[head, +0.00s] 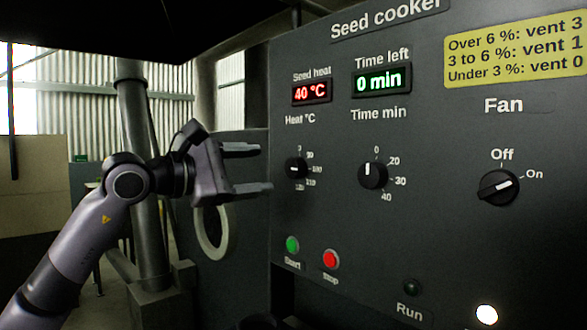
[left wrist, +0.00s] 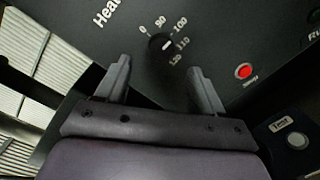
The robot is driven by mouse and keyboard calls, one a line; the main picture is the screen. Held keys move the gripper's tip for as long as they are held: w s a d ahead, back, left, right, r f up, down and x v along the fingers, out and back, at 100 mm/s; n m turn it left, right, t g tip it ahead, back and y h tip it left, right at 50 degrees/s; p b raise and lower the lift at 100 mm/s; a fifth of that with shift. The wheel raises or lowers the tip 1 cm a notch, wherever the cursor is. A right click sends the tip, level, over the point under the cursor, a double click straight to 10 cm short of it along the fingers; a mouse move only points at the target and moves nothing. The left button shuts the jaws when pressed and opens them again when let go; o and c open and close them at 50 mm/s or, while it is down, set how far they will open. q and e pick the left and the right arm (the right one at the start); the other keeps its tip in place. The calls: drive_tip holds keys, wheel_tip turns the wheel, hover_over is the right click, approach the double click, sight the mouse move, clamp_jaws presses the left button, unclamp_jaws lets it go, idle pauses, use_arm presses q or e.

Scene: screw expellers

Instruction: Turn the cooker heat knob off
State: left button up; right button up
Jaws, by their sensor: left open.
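The heat knob (head: 296,168) is a small round black dial under "Heat °C" on the dark seed cooker panel (head: 440,260). Its white mark seems to point to the numbered right side, near 100 to 110; I cannot tell exactly. It also shows in the left wrist view (left wrist: 158,45), just beyond and between my fingertips. My left gripper (head: 265,168) is open and empty, its fingers pointing at the knob from the left, apart from it. In the left wrist view the open fingers (left wrist: 159,66) frame the dial's lower side. My right gripper is not in view.
The time knob (head: 373,175) and fan knob (head: 498,188) sit to the right; the fan mark points toward On. A green start button (head: 292,244) and red stop button (head: 330,259) are below. The heat display (head: 311,92) reads 40 °C; the time display (head: 382,81) reads 0 min.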

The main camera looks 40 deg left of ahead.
sight(291, 169)
use_arm(q)
drive_tip(key=w+p, duration=0.1)
drive_tip(key=w, duration=0.1)
drive_tip(key=w+d+p, duration=0.1)
drive_tip(key=w+p, duration=0.1)
drive_tip(key=shift+w+r+p, duration=0.15)
drive_tip(key=shift+w+p, duration=0.15)
drive_tip(key=shift+w, duration=0.1)
drive_tip(key=shift+w+d+p, duration=0.1)
drive_tip(key=shift+w+p, duration=0.3)
drive_tip(key=shift+w, duration=0.15)
drive_tip(key=shift+w+d+f, duration=0.1)
drive_tip(key=shift+w+f, duration=0.1)
drive_tip(key=shift+w, duration=0.15)
drive_tip(key=shift+c, duration=0.3)
drive_tip(key=c, duration=1)
